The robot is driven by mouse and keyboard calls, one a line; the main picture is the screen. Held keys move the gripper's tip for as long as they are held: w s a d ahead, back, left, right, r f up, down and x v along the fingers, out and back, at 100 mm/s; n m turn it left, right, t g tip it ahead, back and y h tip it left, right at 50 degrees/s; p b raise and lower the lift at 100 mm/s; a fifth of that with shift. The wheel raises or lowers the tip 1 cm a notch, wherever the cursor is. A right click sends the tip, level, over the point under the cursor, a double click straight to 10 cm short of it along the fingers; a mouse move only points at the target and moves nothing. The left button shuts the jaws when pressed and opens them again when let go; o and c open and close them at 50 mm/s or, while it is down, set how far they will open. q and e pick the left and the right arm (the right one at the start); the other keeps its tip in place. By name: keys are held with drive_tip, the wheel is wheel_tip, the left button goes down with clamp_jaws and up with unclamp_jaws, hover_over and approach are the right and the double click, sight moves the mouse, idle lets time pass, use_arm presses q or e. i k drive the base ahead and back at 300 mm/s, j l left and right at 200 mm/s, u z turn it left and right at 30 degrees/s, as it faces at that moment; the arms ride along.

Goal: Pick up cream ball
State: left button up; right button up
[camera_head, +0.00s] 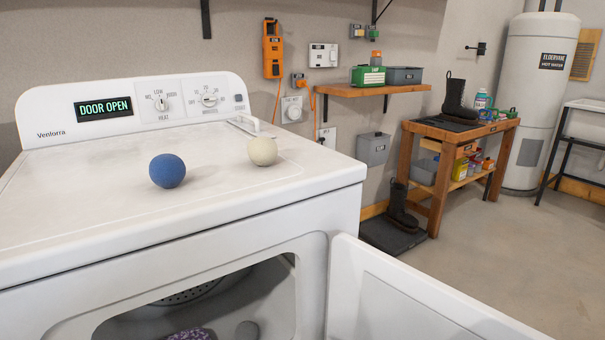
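The cream ball (262,151) rests on the white top of the dryer (100,205), toward its right side. A blue ball (167,171) sits on the same top, to the left of the cream ball and a little nearer to me. The two balls are apart. Neither of my grippers shows in the head view.
The dryer's door (400,300) stands open at the front right, and its display reads DOOR OPEN. A purple item (192,335) lies inside the drum opening. A wooden shelf (375,90) and a workbench (460,130) with boots stand to the right.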

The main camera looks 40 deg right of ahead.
sight(263, 151)
drive_tip(key=z, duration=0.9)
